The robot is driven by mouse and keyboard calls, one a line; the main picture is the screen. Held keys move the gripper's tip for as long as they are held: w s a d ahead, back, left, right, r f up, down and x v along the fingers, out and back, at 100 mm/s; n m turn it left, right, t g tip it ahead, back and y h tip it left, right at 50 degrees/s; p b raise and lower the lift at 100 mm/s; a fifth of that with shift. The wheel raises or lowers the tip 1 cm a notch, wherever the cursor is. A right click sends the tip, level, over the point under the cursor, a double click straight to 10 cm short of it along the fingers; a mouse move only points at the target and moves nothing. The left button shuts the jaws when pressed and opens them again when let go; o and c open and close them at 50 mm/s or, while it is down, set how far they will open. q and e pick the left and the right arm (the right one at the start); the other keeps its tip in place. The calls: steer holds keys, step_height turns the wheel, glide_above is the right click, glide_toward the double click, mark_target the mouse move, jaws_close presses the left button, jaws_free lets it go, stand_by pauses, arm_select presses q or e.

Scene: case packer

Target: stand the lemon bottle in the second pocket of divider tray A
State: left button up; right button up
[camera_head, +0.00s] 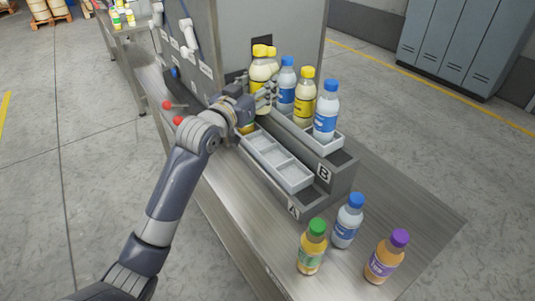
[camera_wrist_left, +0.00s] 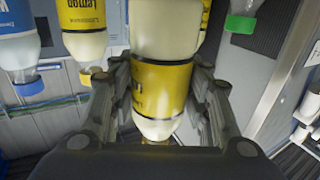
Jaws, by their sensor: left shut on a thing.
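The lemon bottle (camera_head: 260,70), with a yellow cap and pale yellow contents, is upright in my left gripper (camera_head: 258,97). In the left wrist view its yellow label (camera_wrist_left: 162,90) lies between the two fingers (camera_wrist_left: 155,105), which are shut on it. Divider tray A (camera_head: 293,178) is the front tray, with empty pockets showing at its near end. The held bottle is over or near its far end; the gripper and wrist hide the exact relation. A yellow-labelled surface (camera_head: 247,128) shows below the gripper there. My right gripper is not in view.
Tray B (camera_head: 338,147), behind tray A, holds blue-capped and yellow-capped bottles close to my gripper. A green-capped bottle (camera_head: 312,247), a blue-capped bottle (camera_head: 347,221) and a purple-capped bottle (camera_head: 386,257) stand on the bench (camera_head: 425,210). A grey machine housing (camera_head: 275,20) rises behind.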

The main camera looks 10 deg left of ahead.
mark_target(259, 69)
arm_select(q)
steer(key=w+r, duration=0.2)
steer(key=r, duration=0.1)
steer(key=shift+a+r, duration=0.1)
steer(key=shift+a, duration=0.25)
steer(key=shift+w+a+r, duration=0.1)
steer(key=shift+w+r, duration=0.1)
steer(key=shift+r, duration=0.05)
steer(key=shift+w+f, duration=0.1)
steer(key=shift+f, duration=8.75)
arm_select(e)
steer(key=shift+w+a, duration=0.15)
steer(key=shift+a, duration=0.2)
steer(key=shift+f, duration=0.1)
arm_select(q)
steer(key=o, duration=1)
steer(key=shift+f, duration=0.15)
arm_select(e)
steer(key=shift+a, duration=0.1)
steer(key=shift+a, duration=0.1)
